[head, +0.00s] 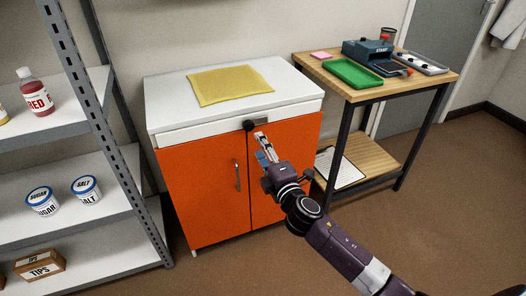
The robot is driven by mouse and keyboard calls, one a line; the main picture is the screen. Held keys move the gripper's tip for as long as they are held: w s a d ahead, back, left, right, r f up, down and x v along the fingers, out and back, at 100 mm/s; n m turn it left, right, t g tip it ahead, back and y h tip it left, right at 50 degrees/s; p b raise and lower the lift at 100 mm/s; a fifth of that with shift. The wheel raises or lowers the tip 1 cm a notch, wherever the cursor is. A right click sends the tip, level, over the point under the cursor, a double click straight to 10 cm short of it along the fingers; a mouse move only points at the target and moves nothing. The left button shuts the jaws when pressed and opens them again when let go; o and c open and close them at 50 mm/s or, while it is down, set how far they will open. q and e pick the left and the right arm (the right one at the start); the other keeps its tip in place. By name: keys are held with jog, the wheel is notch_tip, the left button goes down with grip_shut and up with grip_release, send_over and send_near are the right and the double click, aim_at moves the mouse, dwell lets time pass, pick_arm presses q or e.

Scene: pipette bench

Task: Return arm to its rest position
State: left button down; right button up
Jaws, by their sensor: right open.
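My right arm comes in from the lower right of the head view. Its gripper (264,146) is open and empty. It is in front of the orange cabinet (205,195), just below and beside a round dark knob (248,125) on the white drawer front. I cannot tell whether a fingertip touches the knob. My left gripper is not in view.
A yellow mat (228,84) lies on the white cabinet top. At right, a wooden table (440,80) bears a green tray (352,73) and a dark blue device (367,50). A grey shelf (85,222) with jars and boxes stands at left. Brown floor is free at lower right.

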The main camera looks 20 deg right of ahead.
jog(key=shift+s, duration=0.7)
jog(key=shift+d, duration=0.1)
